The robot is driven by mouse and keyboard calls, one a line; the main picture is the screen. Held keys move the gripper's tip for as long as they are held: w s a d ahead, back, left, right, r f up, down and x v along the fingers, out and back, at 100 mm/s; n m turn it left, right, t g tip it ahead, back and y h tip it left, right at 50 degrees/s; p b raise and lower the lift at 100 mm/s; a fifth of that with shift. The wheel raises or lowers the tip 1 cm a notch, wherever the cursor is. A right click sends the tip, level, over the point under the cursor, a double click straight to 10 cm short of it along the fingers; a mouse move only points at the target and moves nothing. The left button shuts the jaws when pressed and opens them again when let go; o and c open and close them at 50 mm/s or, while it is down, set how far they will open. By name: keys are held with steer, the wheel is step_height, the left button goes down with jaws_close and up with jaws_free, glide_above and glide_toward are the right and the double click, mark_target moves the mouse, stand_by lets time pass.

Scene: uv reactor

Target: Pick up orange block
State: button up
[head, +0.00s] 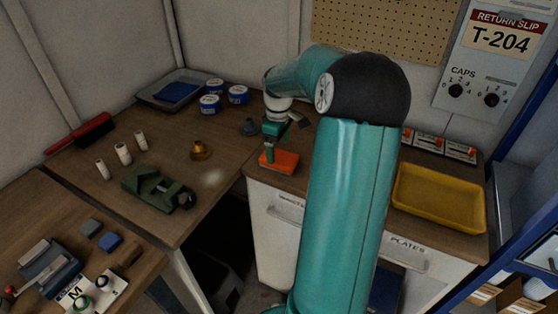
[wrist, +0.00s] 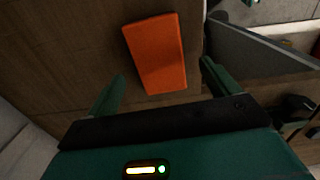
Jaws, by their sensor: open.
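The orange block (head: 280,162) is a flat rectangular piece lying on the wooden counter near its front edge in the head view. In the wrist view the orange block (wrist: 156,53) lies ahead of the fingers, slightly tilted, with its near end close to the line between the fingertips. My gripper (wrist: 161,72) is open and empty, with one green finger to each side of the block. In the head view my gripper (head: 269,157) is over the block's left part and partly covers it.
A yellow tray (head: 438,198) sits on the counter to the right. A brass piece (head: 200,151), a green tool (head: 157,189) and several blue-and-white tins (head: 210,104) stand on the left bench.

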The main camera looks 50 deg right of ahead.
mark_target(279, 156)
step_height(279, 156, down, 5)
steer(key=shift+s+d+r, duration=0.1)
steer(key=shift+r, duration=0.05)
steer(key=shift+c, duration=0.5)
steer(key=c, duration=1)
steer(key=shift+r, duration=0.15)
